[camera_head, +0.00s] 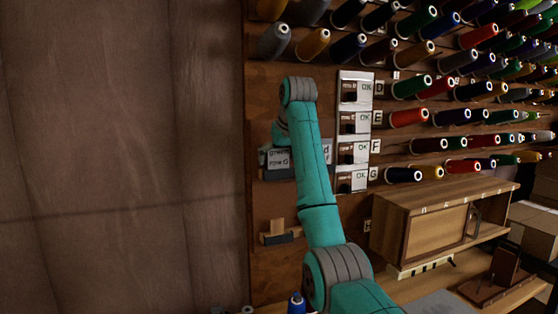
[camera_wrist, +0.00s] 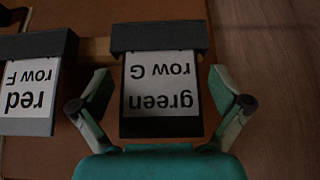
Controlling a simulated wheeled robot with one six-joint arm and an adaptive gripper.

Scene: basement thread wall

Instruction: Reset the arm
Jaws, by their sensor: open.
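My gripper (camera_wrist: 160,82) is open and empty in the wrist view, one finger on each side of a card reading "green row G" (camera_wrist: 160,85). The card appears upside down there, in a dark holder. Gaps show between both fingers and the holder; I cannot tell the depth between them. In the head view my teal arm reaches up in front of the wooden wall. The green card (camera_head: 279,158) shows just left of the arm, and my gripper is mostly hidden there.
A second card, "red row F" (camera_wrist: 27,90), sits beside the green one. Many thread spools (camera_head: 408,117) stick out from the wall at right. A wooden cabinet (camera_head: 435,230) stands on the bench below. A blue spool (camera_head: 297,304) stands low beside my arm. Left is bare wall.

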